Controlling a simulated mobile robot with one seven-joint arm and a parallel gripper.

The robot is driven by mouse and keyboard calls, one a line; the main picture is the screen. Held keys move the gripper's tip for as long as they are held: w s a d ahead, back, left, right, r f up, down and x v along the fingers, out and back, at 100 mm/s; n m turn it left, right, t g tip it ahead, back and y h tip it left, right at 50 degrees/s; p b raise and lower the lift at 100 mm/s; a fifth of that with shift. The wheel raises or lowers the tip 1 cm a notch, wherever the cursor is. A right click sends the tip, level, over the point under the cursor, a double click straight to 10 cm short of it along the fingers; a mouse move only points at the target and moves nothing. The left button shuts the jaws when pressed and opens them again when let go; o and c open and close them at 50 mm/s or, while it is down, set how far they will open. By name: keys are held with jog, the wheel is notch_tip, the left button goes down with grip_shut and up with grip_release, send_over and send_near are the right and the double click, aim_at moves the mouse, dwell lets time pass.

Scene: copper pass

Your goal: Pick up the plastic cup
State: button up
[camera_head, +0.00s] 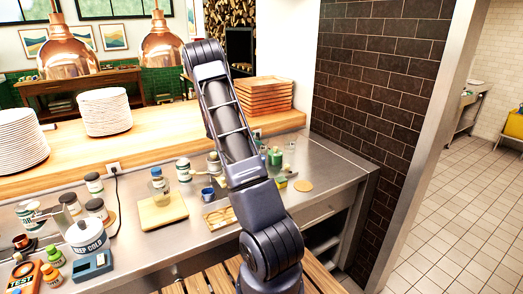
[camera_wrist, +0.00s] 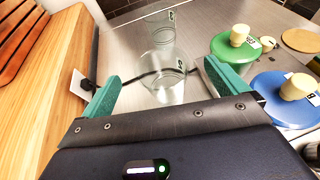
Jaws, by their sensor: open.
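A clear plastic cup (camera_wrist: 165,78) with a dark mark on its side stands on the steel counter in the wrist view. A second clear, cup-like shape (camera_wrist: 158,30) with a similar mark shows just beyond it. My gripper (camera_wrist: 160,86) is open, with one teal finger on each side of the nearer cup. I cannot tell how deep the cup is between the fingers; I see no clear contact. In the head view my arm hides the gripper, and small clear glassware (camera_head: 290,147) shows right of the arm.
A green-lidded container (camera_wrist: 236,47) and a blue-lidded container (camera_wrist: 283,96) stand close right of my gripper. A raised wooden ledge (camera_wrist: 55,80) with an outlet borders the left. Stacked wooden trays (camera_head: 265,97) sit on the ledge. A round board (camera_head: 303,185) lies on the counter.

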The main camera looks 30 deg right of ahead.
aim_at(262, 148)
jog(key=d+f, duration=0.1)
jog(key=d, duration=0.1)
jog(key=s+d+f, duration=0.1)
jog(key=d+f, duration=0.1)
jog(key=shift+d+f, duration=0.1)
jog(key=shift+d, duration=0.2)
jog(key=c, duration=1)
jog(key=shift+c, duration=0.2)
